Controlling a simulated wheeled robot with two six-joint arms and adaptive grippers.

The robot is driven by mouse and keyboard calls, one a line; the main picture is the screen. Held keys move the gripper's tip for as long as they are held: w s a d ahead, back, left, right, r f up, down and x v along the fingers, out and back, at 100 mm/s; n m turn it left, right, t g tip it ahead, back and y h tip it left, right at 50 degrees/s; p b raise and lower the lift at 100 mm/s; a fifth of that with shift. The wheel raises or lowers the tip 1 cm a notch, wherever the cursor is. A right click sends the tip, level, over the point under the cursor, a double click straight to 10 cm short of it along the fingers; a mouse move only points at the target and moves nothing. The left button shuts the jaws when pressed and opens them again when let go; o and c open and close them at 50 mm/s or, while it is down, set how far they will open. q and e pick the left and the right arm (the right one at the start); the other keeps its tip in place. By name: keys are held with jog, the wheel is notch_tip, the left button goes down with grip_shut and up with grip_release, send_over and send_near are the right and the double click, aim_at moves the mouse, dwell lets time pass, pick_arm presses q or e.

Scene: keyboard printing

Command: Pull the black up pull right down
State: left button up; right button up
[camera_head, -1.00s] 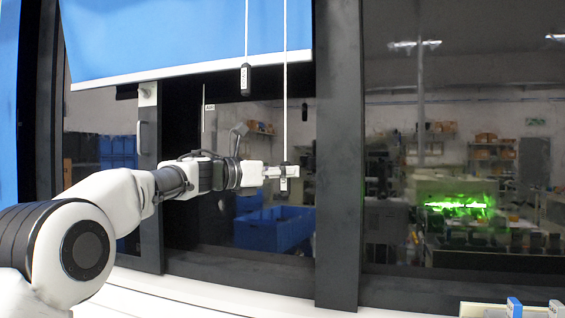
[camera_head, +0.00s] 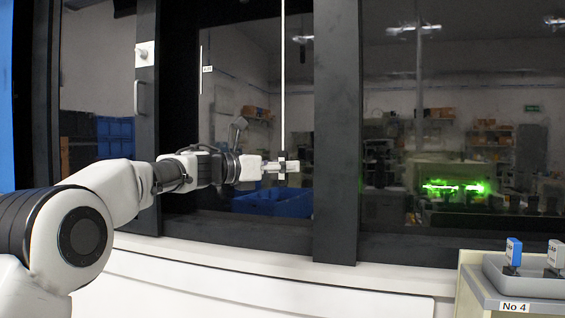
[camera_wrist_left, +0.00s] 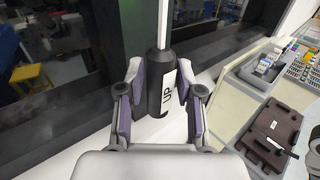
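The black up pull (camera_wrist_left: 162,85) hangs on a white cord in the left wrist view, upright, with a white "UP" label facing me. It sits between the two fingers of my left gripper (camera_wrist_left: 158,100), which close around it from both sides. In the head view the pull (camera_head: 281,156) shows as a small dark piece at the tip of my left gripper (camera_head: 284,166), in front of the dark window. The white cord (camera_head: 283,80) runs straight up out of the picture.
A dark window frame post (camera_head: 336,130) stands just right of the cord. A white ledge (camera_head: 250,275) runs below the window. At the lower right is a grey tray marked No 4 (camera_head: 520,287). In the wrist view a brown case (camera_wrist_left: 272,135) lies at the right.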

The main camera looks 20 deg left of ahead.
pick_arm(q)
jog(key=shift+r, duration=0.2)
jog(key=shift+s+a+r, duration=0.1)
jog(key=shift+s+a, duration=0.25)
jog(key=v, duration=1.1)
jog(key=shift+f, duration=0.25)
jog(key=shift+s, duration=0.1)
